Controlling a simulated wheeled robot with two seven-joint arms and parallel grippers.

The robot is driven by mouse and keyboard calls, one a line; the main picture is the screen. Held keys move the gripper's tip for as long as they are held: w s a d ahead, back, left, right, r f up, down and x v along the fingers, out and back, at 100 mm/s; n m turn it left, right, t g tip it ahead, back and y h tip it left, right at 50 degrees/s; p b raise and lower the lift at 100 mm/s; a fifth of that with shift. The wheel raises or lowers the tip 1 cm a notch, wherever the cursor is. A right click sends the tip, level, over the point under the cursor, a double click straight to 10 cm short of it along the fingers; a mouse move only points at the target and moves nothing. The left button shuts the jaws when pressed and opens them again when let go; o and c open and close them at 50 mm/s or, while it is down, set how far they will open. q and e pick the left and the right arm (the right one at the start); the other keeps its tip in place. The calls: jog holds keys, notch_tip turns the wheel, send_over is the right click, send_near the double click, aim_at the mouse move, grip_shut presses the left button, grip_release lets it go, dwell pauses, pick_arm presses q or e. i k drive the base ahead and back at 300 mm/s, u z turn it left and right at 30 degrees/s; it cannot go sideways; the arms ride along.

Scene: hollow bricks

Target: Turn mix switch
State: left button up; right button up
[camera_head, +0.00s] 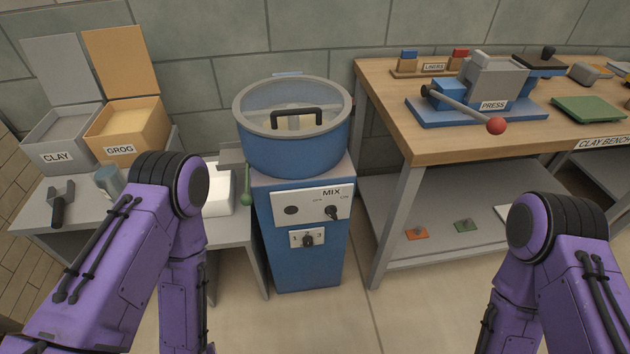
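The blue mixer (300,250) stands in the middle of the view, with a round lidded blue tub (292,150) on top. Its white front panel is labelled MIX (331,192) and carries a small dark mix switch (332,212) at its right side, below small OFF and ON marks. I cannot tell clearly which mark the switch points to. A dark round spot (291,210) is at the panel's left. Below is a smaller plate with a dial (307,241) between 1 and 3. Both my purple arms show, bent downward at either side; neither gripper is in view.
Left is a grey table with a CLAY box (57,158), a GROG box (120,149), a scoop (60,204) and a cup (108,181). Right is a wooden bench with a blue press (477,109). The floor before the mixer is clear between my arms.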

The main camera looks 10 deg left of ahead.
aim_at(331, 211)
jog(key=k, duration=1.3)
jog(key=z, duration=0.65)
jog(key=i, duration=1.5)
jog(key=u, duration=0.7)
